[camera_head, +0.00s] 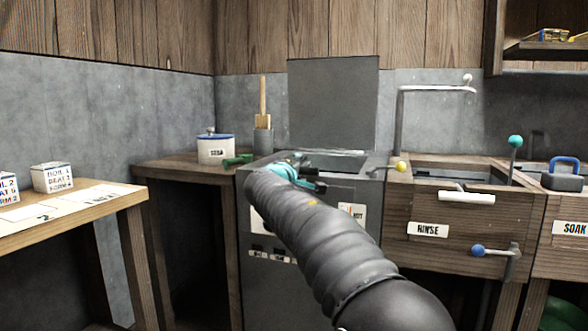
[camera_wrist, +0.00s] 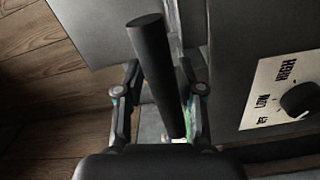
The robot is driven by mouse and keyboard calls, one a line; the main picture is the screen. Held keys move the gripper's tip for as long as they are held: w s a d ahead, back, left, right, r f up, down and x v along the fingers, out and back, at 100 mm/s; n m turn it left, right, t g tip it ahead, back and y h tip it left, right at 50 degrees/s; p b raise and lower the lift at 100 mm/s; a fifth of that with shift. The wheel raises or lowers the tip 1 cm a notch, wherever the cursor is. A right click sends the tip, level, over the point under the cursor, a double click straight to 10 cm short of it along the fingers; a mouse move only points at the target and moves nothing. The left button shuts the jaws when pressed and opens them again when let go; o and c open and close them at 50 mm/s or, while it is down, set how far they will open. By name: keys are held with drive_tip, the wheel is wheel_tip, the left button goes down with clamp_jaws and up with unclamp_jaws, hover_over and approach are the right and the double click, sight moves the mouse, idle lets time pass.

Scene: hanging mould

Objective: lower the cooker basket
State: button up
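The cooker (camera_head: 287,225) is a dark grey cabinet with a tall back panel (camera_head: 333,105), in the middle of the head view. My gripper (camera_head: 308,176) is at its top front edge, partly hidden by my arm. In the wrist view a thick dark round handle (camera_wrist: 157,75) passes between the two fingers of my gripper (camera_wrist: 160,100). Gaps show on both sides of it, so the fingers look open around it. The handle seems to be that of the cooker basket; the basket itself cannot be made out.
A dial (camera_wrist: 298,100) marked LOW and HIGH is on the cooker front, close to my gripper. The rinse tub (camera_head: 440,225) with levers and a tap (camera_head: 430,90) stands to the right. A white pot (camera_head: 215,150) and a green item (camera_head: 237,160) are on the left counter.

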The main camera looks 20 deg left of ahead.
drive_tip(key=s+a, duration=0.1)
drive_tip(key=s, duration=1.1)
wheel_tip(320, 180, down, 11)
drive_tip(key=s+d+g, duration=0.1)
drive_tip(key=s+g, duration=0.1)
drive_tip(key=g, duration=0.2)
drive_tip(key=s+d+f+m+g+p, duration=0.1)
drive_tip(key=s+d+f+g, duration=0.1)
drive_tip(key=s+d+f, duration=0.3)
drive_tip(key=s+d+f+m+g+p, duration=0.1)
drive_tip(key=s+d+f+m+g, duration=0.15)
drive_tip(key=d, duration=0.35)
drive_tip(key=s+d+r+m+g+y+p, duration=0.1)
drive_tip(key=s+d+m+g+p, duration=0.3)
drive_tip(key=s+d, duration=2.1)
drive_tip(key=s+m+p, duration=0.1)
drive_tip(key=m+p, duration=0.3)
drive_tip(key=m, duration=0.3)
drive_tip(key=shift+s+d+r+y, duration=0.3)
drive_tip(key=shift+d+r, duration=0.05)
